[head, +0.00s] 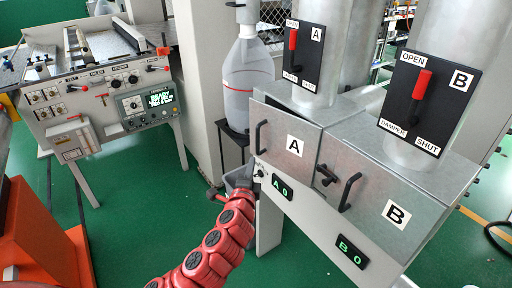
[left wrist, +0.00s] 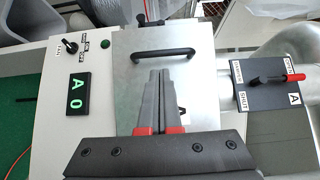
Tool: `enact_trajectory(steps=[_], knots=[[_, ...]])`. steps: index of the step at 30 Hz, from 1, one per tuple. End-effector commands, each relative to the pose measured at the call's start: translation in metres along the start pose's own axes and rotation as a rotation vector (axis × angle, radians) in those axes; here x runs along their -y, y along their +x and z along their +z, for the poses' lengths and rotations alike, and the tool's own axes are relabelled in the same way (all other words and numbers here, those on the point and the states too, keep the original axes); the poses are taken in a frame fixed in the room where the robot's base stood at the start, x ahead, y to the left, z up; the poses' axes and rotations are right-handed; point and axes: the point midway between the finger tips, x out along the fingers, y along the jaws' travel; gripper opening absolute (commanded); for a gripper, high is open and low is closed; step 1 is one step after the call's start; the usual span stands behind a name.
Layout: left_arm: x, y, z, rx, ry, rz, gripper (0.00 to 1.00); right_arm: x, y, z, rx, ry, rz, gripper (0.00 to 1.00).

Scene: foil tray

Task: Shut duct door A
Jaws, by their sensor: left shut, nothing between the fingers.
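Duct door A (head: 293,163) is a grey metal panel with a white "A" label and a black bar handle (head: 261,137) at its left side. My left gripper (head: 242,176) is at the lower left of the door in the head view. In the left wrist view its fingers (left wrist: 158,72) are shut and empty, in front of door A (left wrist: 128,50), with tips just short of the handle (left wrist: 163,54). Contact is unclear. My right gripper is not in view.
Door B (head: 372,190) is to the right, with a black latch (head: 326,175) between the doors. Damper panel A (head: 303,55) and damper panel B (head: 428,100) sit above, levers up at OPEN. A plastic bottle (head: 248,95) stands behind my gripper. Display A (head: 282,188) reads 0.

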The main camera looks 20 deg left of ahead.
Motion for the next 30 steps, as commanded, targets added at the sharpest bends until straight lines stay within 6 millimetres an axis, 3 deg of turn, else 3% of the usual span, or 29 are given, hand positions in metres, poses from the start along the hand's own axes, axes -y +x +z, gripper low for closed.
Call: enact_trajectory(steps=[15,30], knots=[[0.002,0.071,0.0,0.0,0.0,0.0,0.0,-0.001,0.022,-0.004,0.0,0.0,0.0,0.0],[0.0,0.084,-0.001,-0.004,0.001,-0.001,0.0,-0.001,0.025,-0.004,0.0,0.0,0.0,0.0]])
